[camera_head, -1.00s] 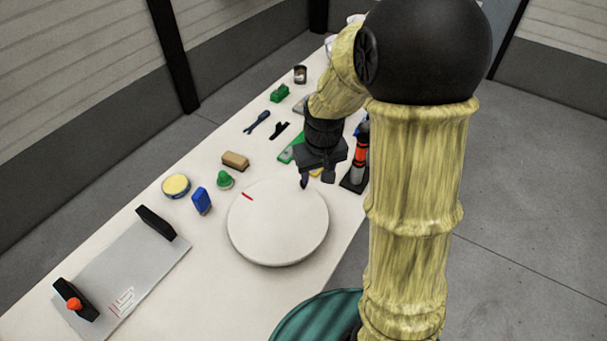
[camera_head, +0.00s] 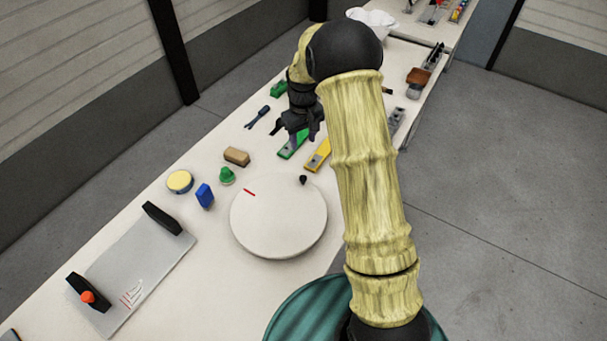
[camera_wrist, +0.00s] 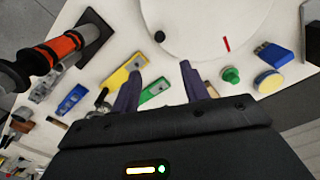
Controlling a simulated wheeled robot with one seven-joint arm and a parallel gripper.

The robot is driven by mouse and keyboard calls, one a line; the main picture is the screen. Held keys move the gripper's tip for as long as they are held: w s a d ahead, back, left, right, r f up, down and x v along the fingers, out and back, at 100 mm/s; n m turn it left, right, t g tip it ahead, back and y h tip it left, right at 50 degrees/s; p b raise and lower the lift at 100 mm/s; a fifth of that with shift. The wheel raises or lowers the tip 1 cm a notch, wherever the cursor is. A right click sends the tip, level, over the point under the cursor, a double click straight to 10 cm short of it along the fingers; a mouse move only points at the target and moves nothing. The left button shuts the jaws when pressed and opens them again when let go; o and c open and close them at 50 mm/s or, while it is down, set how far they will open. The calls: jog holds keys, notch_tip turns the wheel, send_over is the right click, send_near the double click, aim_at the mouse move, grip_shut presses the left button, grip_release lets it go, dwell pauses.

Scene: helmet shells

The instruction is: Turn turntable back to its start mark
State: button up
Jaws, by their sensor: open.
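The turntable (camera_head: 278,222) is a round white disc on the table in front of me. A short red mark (camera_head: 249,192) shows near its far-left rim, and a small black knob (camera_head: 303,180) stands near its far-right rim. They are apart along the rim. In the wrist view, part of the turntable (camera_wrist: 200,22) shows at the top, with the knob (camera_wrist: 160,36) and the red mark (camera_wrist: 226,43). My gripper (camera_head: 293,138) is open and empty, beyond the disc and apart from the knob, above the area of the green and yellow bars.
A grey board (camera_head: 135,265) with black handles lies at the near left. A blue block (camera_head: 204,195), green piece (camera_head: 226,176), yellow round tin (camera_head: 180,181) and tan block (camera_head: 236,156) stand left of the disc. A yellow bar (camera_head: 318,154) and green bar (camera_head: 292,145) lie beyond it.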

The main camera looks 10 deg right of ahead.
aim_at(303, 177)
notch_tip(303, 177, down, 17)
jog(key=p, duration=0.4)
jog(key=shift+p, duration=0.35)
grip_shut()
